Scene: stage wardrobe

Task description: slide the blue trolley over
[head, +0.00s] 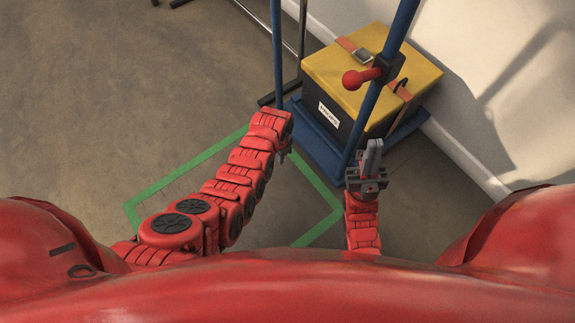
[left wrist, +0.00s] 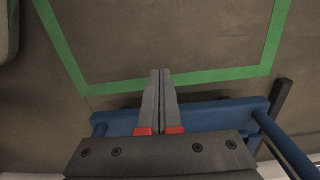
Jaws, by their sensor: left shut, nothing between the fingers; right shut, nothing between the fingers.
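The blue trolley (head: 318,146) stands by the wall at upper right in the head view, with two upright blue posts. It carries a dark box with a yellow lid (head: 418,72), orange straps and a white label. My left gripper (head: 285,155) is at the near left side of the trolley, partly hidden by its own arm. In the left wrist view the left gripper (left wrist: 161,72) is shut and empty, and the blue trolley base (left wrist: 225,112) shows behind the fingers. My right gripper (head: 372,158) is shut and empty beside the near post. I cannot tell whether either gripper touches the trolley.
A green tape outline (head: 185,168) is on the floor left of the trolley; it also shows in the left wrist view (left wrist: 215,74). The floor inside looks clear except where my left arm covers it. A white wall (head: 480,75) is behind.

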